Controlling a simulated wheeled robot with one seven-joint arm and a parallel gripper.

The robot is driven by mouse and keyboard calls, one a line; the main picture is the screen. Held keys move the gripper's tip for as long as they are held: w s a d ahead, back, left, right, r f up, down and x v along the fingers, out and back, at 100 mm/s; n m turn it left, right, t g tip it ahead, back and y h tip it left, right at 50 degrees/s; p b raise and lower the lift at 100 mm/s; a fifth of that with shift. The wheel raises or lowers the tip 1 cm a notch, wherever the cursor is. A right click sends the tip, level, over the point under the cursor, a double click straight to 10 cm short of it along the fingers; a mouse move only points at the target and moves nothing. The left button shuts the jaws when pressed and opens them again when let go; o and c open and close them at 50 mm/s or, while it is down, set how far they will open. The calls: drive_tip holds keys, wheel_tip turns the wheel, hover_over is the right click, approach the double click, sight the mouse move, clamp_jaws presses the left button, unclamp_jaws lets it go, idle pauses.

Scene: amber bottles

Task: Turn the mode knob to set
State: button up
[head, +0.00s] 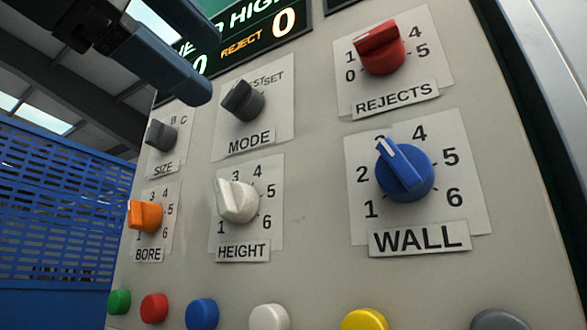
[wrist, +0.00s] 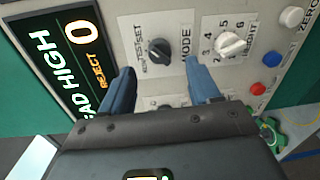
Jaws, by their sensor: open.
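The mode knob (head: 243,101) is dark grey and sits on a white plate marked MODE on the grey panel. The words TEST, partly covered, and SET show above it. Its raised grip appears to lean up and left, away from SET; the exact setting is hard to tell. In the wrist view the mode knob (wrist: 160,52) lies just beyond and between my fingertips. My gripper (wrist: 160,76) is open and empty, with blue fingers apart. In the head view my gripper (head: 197,62) is at the upper left, above and left of the knob, with no contact visible.
Close by are the size knob (head: 161,136), white height knob (head: 237,201), orange bore knob (head: 146,216), red rejects knob (head: 381,49) and blue wall knob (head: 404,172). A lit display (head: 250,40) is above. Several coloured buttons line the bottom. A blue mesh fence (head: 60,200) stands left.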

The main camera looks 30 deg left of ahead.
drive_tip(key=s, duration=0.2)
drive_tip(key=shift+s+r, duration=0.1)
drive_tip(key=shift+s, duration=0.2)
drive_tip(key=shift+a, duration=0.1)
